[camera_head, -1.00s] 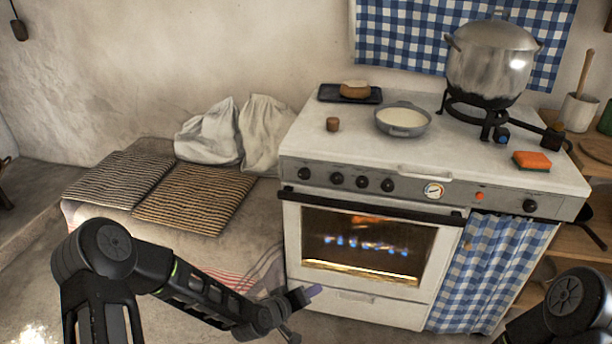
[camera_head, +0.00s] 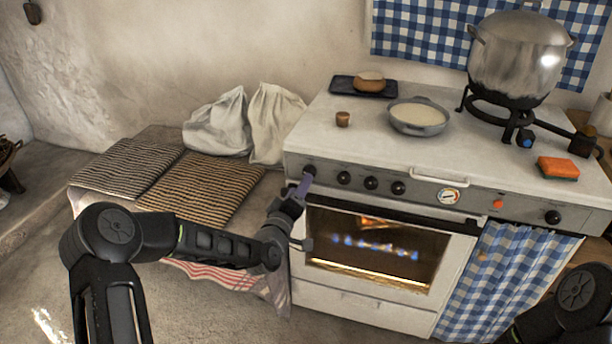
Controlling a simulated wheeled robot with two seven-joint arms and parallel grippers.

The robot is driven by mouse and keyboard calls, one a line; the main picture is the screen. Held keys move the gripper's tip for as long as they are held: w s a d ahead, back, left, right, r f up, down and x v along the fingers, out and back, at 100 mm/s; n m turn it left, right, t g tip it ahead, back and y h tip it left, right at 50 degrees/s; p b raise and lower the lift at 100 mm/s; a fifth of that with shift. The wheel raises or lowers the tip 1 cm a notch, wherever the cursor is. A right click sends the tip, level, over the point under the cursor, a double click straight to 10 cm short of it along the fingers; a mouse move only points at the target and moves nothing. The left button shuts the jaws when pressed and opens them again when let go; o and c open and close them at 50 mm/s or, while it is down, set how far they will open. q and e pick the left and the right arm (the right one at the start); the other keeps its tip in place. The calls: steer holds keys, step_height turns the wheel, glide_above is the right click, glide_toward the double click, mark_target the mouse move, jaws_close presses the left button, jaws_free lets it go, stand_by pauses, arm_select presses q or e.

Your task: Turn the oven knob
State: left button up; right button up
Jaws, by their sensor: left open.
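The white oven (camera_head: 365,300) has a grey front panel with a row of black knobs. The leftmost knob (camera_head: 309,170) is at the panel's left end, partly covered by my left gripper (camera_head: 304,184). The gripper is open, its purple-grey fingers pointing up at this knob. I cannot tell whether they touch it. Three more knobs, the second (camera_head: 343,177), third (camera_head: 371,183) and fourth (camera_head: 398,188), sit to its right. Another knob (camera_head: 552,217) is at the far right. My right gripper is out of view; only part of my right arm shows at lower right.
A dark rail (camera_head: 400,211) runs across the oven door's top, just below the knobs. On the stove top are a pan (camera_head: 418,118), a large pot (camera_head: 518,60), an orange sponge (camera_head: 558,168) and a small brown cup (camera_head: 342,119). Striped cushions (camera_head: 205,190) lie left.

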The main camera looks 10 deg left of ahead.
mark_target(310, 172)
arm_select(q)
steer(key=w, duration=0.6)
steer(key=shift+w+d, duration=0.2)
steer(key=shift+c, duration=0.6)
jaws_close()
